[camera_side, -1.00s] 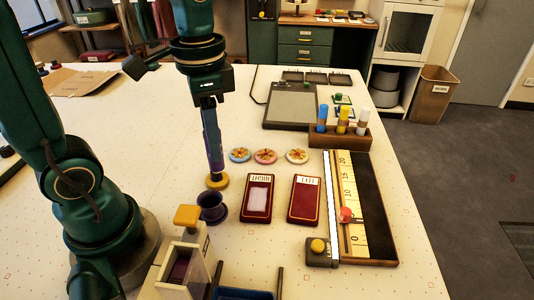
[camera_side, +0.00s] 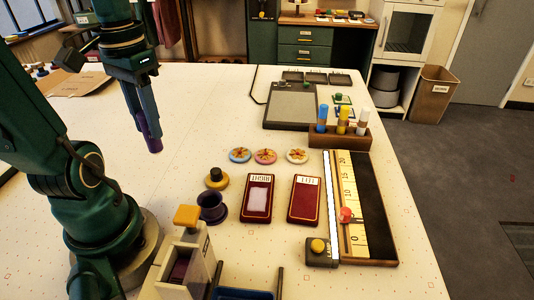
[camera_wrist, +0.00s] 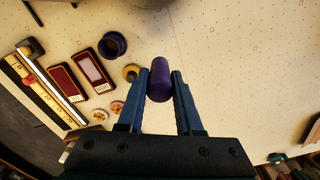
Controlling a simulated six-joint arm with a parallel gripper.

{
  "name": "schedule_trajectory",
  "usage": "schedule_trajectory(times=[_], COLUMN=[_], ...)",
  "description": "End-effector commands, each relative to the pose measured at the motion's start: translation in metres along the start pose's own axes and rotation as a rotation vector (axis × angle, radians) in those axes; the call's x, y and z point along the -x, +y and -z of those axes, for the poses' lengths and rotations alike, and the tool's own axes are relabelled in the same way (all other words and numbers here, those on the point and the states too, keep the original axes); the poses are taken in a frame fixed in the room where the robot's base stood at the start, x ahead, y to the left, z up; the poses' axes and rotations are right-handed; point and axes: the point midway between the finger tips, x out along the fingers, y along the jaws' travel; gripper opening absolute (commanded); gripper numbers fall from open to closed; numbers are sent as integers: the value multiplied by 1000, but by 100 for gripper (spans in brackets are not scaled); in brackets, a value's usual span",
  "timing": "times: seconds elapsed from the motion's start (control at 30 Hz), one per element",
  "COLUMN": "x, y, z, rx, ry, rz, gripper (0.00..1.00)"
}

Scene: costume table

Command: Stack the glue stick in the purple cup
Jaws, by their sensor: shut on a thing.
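My gripper (camera_side: 146,112) is shut on a purple glue stick (camera_side: 150,134) and holds it in the air above the left part of the table. In the wrist view the glue stick (camera_wrist: 159,80) sits between the two blue fingers of my gripper (camera_wrist: 160,76). The purple cup (camera_side: 212,210) stands on the table, right of and nearer the side camera than the gripper, apart from it. The cup (camera_wrist: 112,45) also shows in the wrist view, with its dark opening upward and nothing visible inside.
A yellow disc with a black knob (camera_side: 216,179) sits just behind the cup. Red cases (camera_side: 258,198) lie to its right, with round badges (camera_side: 265,156) behind. The table left of the badges is clear.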

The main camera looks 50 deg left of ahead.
Motion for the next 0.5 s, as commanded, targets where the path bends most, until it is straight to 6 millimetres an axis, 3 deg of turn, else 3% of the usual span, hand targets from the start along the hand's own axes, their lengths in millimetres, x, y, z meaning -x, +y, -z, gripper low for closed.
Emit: schedule_trajectory(times=[0.5], x=[-42], y=[71], z=[3], rx=[-14], ry=[-7], rz=[0], gripper=[0])
